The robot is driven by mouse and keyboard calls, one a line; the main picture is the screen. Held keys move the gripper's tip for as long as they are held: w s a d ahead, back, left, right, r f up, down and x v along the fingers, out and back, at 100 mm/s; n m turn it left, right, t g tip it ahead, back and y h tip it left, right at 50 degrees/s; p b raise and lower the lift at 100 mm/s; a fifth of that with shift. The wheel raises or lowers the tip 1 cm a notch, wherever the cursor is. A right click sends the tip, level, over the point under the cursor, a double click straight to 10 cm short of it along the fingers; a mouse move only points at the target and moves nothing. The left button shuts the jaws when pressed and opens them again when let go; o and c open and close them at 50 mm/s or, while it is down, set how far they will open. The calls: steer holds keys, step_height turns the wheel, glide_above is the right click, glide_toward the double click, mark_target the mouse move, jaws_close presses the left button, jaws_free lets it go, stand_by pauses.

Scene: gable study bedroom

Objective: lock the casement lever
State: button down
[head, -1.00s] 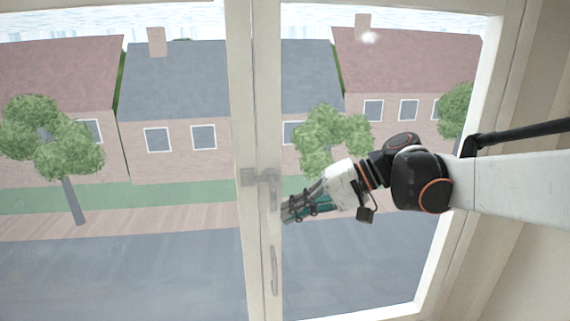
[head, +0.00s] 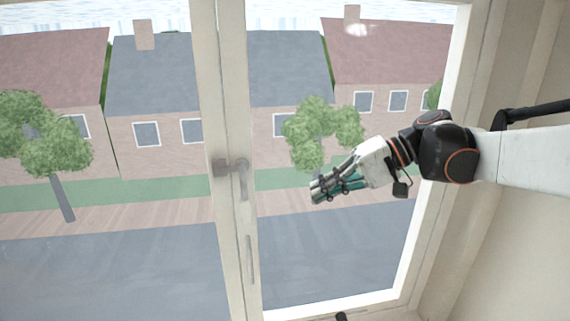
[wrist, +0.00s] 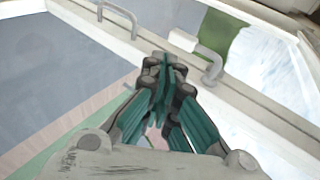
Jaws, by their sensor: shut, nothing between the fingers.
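The casement lever (head: 243,181) is a grey bent handle on the white window's middle post. Its short arm runs right from a small plate and its grip hangs downward. It also shows in the wrist view (wrist: 211,62), right of my fingertips. My gripper (head: 315,190) is to the right of the lever in front of the right pane, clearly apart from it. Its teal and grey fingers are together and empty; they also show in the wrist view (wrist: 163,68).
A long, slim pull handle (head: 250,245) is fixed on the post below the lever. The sill (head: 330,304) runs along the bottom of the right pane. A sloped white wall and frame stand at the right. The space between gripper and lever is clear.

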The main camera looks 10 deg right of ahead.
steer(key=s+d+r, duration=0.2)
steer(key=d, duration=0.9)
steer(key=shift+r, duration=0.2)
